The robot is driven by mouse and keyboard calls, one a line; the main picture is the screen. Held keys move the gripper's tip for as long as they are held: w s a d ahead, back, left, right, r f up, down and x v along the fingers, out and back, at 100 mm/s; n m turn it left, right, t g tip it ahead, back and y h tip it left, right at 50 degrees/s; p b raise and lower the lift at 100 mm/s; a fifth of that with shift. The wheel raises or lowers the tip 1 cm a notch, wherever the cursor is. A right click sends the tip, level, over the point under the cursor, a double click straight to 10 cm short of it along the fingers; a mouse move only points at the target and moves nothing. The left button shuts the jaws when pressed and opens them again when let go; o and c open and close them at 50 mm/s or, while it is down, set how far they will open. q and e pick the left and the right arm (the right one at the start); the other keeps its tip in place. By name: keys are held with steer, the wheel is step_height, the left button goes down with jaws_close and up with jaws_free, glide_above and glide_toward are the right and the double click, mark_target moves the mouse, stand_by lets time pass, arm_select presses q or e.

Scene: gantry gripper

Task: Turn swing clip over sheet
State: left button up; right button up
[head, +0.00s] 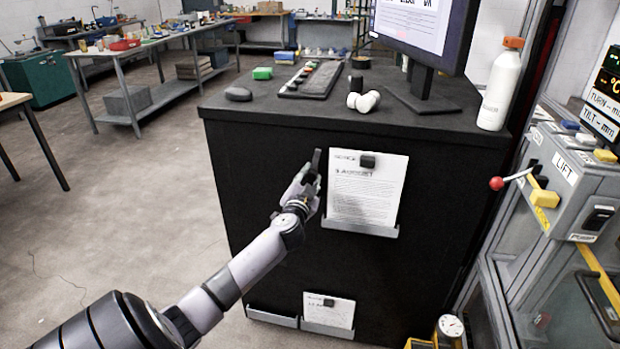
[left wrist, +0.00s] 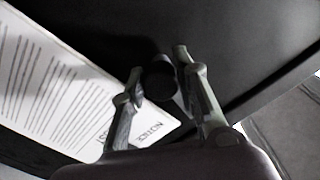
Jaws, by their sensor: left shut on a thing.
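A white printed sheet (head: 365,196) stands in a grey ledge (head: 358,228) on the black cabinet's front; its printed heading corner also shows in the left wrist view (left wrist: 62,82). A small black block (head: 367,161) sits over the sheet's top edge. My left gripper (head: 311,172) is beside the sheet's upper left edge. In the left wrist view its fingers (left wrist: 158,82) are shut on a dark rounded part (left wrist: 160,76), seemingly the swing clip, just off the sheet's corner. The fingers partly hide this part, so its full shape is unclear. My right gripper is out of view.
The cabinet top (head: 300,112) holds a monitor (head: 425,30), a white bottle (head: 499,90) and a dark tray (head: 311,80). A lower sheet (head: 330,314) hangs below. A lever panel (head: 560,185) stands at right. The floor left of the cabinet is clear.

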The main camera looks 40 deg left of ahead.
arm_select(q)
jaws_close()
steer(key=shift+m, duration=0.3)
steer(key=m, duration=0.3)
steer(key=shift+r, duration=0.1)
steer(key=m+p, duration=0.1)
steer(key=m, duration=0.5)
steer(key=shift+r, duration=0.1)
steer(key=m+p, duration=0.2)
steer(key=m, duration=0.4)
steer(key=shift+m, duration=0.3)
steer(key=shift+m+p, duration=0.3)
steer(key=shift+m, duration=0.5)
steer(key=shift+f, duration=0.2)
